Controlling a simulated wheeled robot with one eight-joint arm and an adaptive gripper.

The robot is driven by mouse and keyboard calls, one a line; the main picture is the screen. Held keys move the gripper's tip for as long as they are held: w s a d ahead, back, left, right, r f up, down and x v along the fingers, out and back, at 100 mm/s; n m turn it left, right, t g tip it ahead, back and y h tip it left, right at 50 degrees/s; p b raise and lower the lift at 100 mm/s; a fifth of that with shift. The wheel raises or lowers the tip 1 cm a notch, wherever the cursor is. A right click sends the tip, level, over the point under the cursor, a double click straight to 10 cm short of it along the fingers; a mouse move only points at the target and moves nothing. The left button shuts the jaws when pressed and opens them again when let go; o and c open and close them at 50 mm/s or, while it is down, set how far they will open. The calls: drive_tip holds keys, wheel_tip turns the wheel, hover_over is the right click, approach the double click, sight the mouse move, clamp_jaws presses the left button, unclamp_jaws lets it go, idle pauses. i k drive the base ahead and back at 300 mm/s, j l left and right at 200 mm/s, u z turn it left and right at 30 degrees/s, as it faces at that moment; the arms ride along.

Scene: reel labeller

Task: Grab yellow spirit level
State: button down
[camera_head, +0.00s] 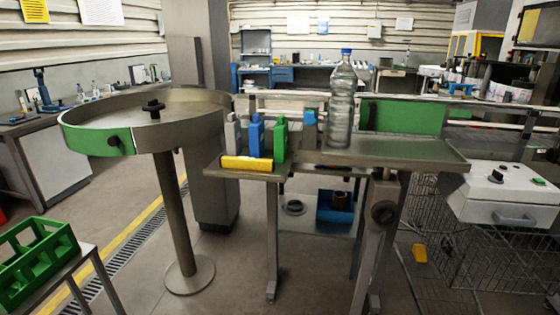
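The yellow spirit level (247,163) lies flat near the front edge of a small metal shelf, its long side roughly along that edge. Nothing covers it from this view. Right behind it stand several upright bottles: a grey one (233,133), a blue one (256,136) and a green one (280,139). My gripper is not in view.
A clear plastic bottle (341,105) with a blue cap stands on the metal conveyor (400,151) to the right. A round steel turntable (175,106) is close on the left. A green crate (35,260) sits lower left. The space in front of the shelf is open.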

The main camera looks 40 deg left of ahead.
sight(254, 163)
drive_tip(key=u, duration=2.1)
